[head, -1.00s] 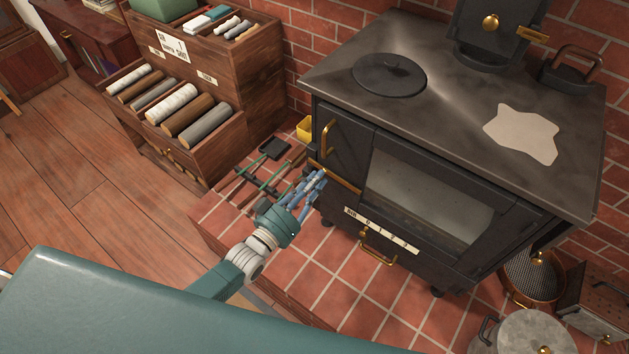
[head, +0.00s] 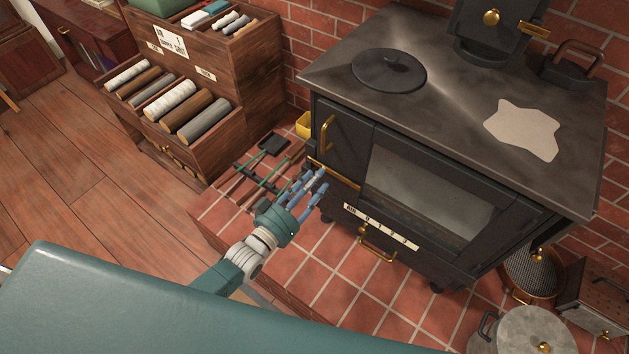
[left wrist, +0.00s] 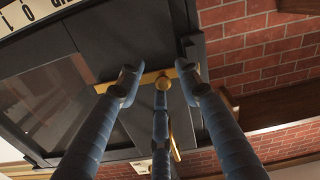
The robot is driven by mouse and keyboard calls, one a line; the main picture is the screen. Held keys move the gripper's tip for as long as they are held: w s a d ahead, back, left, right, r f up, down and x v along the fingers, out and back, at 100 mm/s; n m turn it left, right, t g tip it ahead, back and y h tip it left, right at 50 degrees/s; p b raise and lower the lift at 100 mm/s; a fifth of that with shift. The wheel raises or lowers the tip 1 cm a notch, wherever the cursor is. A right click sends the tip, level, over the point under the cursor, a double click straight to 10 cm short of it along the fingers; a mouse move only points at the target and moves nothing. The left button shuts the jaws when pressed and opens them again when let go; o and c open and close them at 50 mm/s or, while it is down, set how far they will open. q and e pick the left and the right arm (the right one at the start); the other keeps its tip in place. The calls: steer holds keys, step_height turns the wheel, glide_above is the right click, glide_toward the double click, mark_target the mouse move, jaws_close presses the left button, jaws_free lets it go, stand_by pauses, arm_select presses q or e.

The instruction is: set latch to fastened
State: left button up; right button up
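The latch is a slim brass bar (head: 345,182) on the front of the black stove (head: 440,120), low on the left door (head: 342,140). In the left wrist view the fingers of my left gripper (left wrist: 160,78) overlap the bar, apart from each other; contact cannot be told. My right gripper is not in view.
A brass door handle (head: 327,133) stands above the bar. Fire tools (head: 262,170) lie on the brick hearth (head: 345,262) left of the stove. A wooden drawer unit (head: 222,85) is behind them. A pot (head: 535,330) stands at the lower right.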

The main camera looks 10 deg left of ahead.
arm_select(q)
steer(key=shift+r, duration=0.1)
steer(key=v, duration=1.2)
steer(key=s+a+f+g+y, duration=0.1)
steer(key=s+a+f+g, duration=0.15)
steer(key=f, duration=0.65)
steer(key=s+a+f+g+y, duration=0.2)
steer(key=s+f, duration=0.2)
steer(key=f, duration=0.4)
steer(key=s+a+f+g+y, duration=0.1)
steer(key=s+a+f+g, duration=0.15)
steer(key=f, duration=0.65)
steer(key=s+f+g+y, duration=0.1)
steer(key=s+f+g, duration=0.3)
steer(key=s+f, duration=0.4)
steer(key=s+f+m+g+y, duration=0.1)
steer(key=s+f+g, duration=0.3)
steer(key=s, duration=1.5)
step_height(320, 180, down, 4)
steer(key=shift+d+f+g+y, duration=0.15)
steer(key=shift+d+g+y, duration=0.1)
steer(key=shift+g+y, duration=0.05)
steer(key=shift+w, duration=0.1)
